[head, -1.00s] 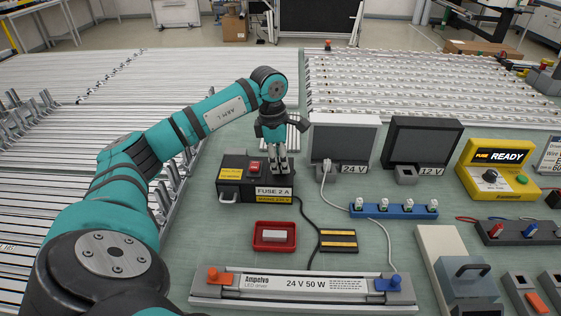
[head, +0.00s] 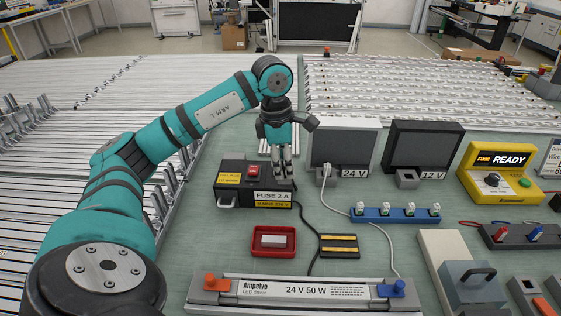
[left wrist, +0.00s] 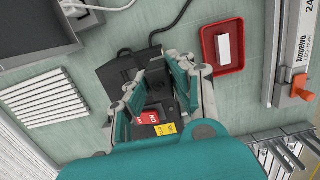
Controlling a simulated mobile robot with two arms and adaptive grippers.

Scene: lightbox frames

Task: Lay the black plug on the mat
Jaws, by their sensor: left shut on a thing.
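My left gripper (head: 283,177) is over the right end of the black fuse box (head: 228,190), pointing down, with its fingers shut. The black plug is between the fingers and mostly hidden by them; I cannot tell whether it is still seated in the box. Its black cable (head: 304,215) runs from the box's right end down past the mat. The mat (head: 339,239) is small and dark with yellow stripes, lies right of the red tray, and is bare. In the left wrist view the fingers (left wrist: 154,78) reach down onto the box (left wrist: 112,74). My right gripper is not in view.
A red tray (head: 257,249) with a white block lies below the fuse box. The LED driver (head: 245,290) lies in front. A 24 V unit (head: 341,139) with a white plug and cable stands right of the gripper.

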